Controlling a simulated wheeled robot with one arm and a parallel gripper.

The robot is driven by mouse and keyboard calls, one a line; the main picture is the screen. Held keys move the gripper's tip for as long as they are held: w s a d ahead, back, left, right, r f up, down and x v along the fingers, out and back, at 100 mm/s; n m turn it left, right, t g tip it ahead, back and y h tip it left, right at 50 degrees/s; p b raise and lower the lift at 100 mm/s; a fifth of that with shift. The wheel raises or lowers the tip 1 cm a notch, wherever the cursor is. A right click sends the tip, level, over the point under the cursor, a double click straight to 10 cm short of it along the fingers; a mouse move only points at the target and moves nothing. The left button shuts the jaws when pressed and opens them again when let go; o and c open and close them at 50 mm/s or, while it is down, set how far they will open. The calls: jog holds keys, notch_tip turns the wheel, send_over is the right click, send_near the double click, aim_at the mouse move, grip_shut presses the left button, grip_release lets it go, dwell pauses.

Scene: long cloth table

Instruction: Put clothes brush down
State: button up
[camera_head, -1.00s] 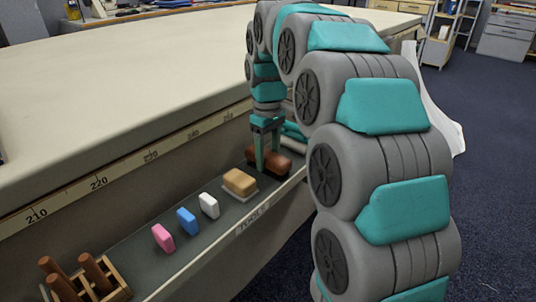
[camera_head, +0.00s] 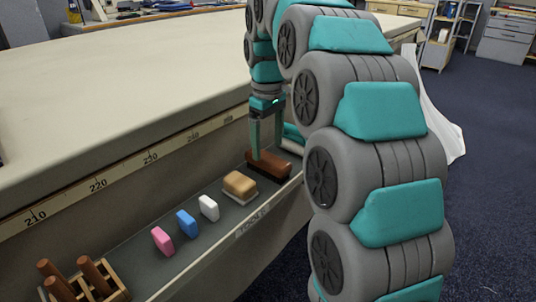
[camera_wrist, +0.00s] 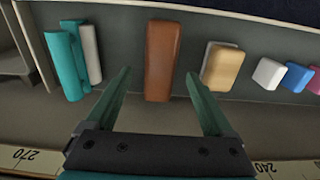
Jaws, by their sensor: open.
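The clothes brush, a brown wooden block (camera_head: 268,166), lies on the grey shelf along the table's side. In the wrist view the brush (camera_wrist: 160,62) stands lengthwise in the middle, between the lines of the two fingers. My gripper (camera_head: 264,146) is open just above and behind the brush in the head view. In the wrist view my gripper (camera_wrist: 158,72) shows its fingers spread, with a gap on each side of the brush. Nothing is held. The exact height of the fingertips over the shelf is hard to tell.
On the shelf (camera_head: 215,225) are a tan block on a white base (camera_head: 240,184), white (camera_head: 208,207), blue (camera_head: 187,223) and pink (camera_head: 162,240) blocks and a wooden rack (camera_head: 85,285). Teal and white rolls (camera_wrist: 75,60) lie on the brush's other side. The cloth table (camera_head: 120,90) rises behind.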

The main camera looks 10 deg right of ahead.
aim_at(268, 157)
notch_tip(268, 157, up, 5)
jog(key=shift+r, duration=0.15)
jog(key=shift+r+p, duration=0.9)
jog(key=shift+r, duration=0.3)
jog(key=shift+s+f, duration=0.1)
jog(key=shift+s, duration=0.05)
jog(key=s+f+m, duration=0.2)
jog(key=s+f, duration=0.4)
jog(key=s, duration=0.5)
jog(key=s+f+m+g, duration=0.1)
jog(key=s+f+m, duration=0.1)
jog(key=s+f, duration=0.5)
jog(key=s+f+m, duration=0.3)
jog(key=s+f, duration=0.4)
jog(key=s, duration=1)
jog(key=shift+g, duration=0.4)
